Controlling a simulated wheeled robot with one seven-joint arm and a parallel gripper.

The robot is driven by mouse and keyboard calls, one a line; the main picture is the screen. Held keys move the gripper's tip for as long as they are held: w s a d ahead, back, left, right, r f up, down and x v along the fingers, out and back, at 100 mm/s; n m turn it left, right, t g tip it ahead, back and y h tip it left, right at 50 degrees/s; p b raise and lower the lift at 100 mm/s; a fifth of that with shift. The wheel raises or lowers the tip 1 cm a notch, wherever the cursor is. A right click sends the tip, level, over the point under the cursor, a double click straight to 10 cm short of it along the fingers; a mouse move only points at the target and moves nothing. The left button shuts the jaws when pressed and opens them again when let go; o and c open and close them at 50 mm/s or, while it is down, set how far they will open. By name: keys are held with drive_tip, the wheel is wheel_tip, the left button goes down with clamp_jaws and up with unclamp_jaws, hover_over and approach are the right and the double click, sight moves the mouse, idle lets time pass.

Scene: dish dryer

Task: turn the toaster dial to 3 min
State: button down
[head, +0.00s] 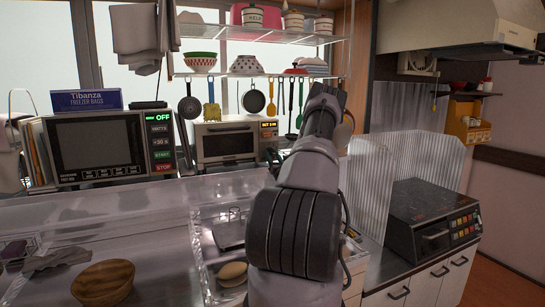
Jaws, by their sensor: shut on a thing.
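The toaster oven (222,143) stands on the back counter, a silver box with a dark glass door and a control strip on its right side. A small display (268,127) at its upper right shows yellow text that looks like "SET 3:00", though it is too small to be sure. My arm reaches forward from the lower middle. My gripper (275,158) is at the toaster's lower right front, shut on what seems to be the toaster dial. The dial itself is hidden by the gripper, so its pointer cannot be read.
A microwave (98,146) with a green "OFF" display stands left of the toaster. Utensils and a pan (254,101) hang above. In front are the sink area, a clear dish rack (196,247) and a wooden bowl (103,283). A clear corrugated splash guard (371,185) and stove (433,215) are at right.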

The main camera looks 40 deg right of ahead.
drive_tip(key=shift+f+m+g+h, duration=0.1)
drive_tip(key=shift+m+g+h, duration=0.2)
drive_tip(key=shift+m, duration=0.6)
drive_tip(key=shift+c, duration=1.6)
unclamp_jaws()
drive_tip(key=v, duration=1.1)
drive_tip(key=shift+w, duration=0.15)
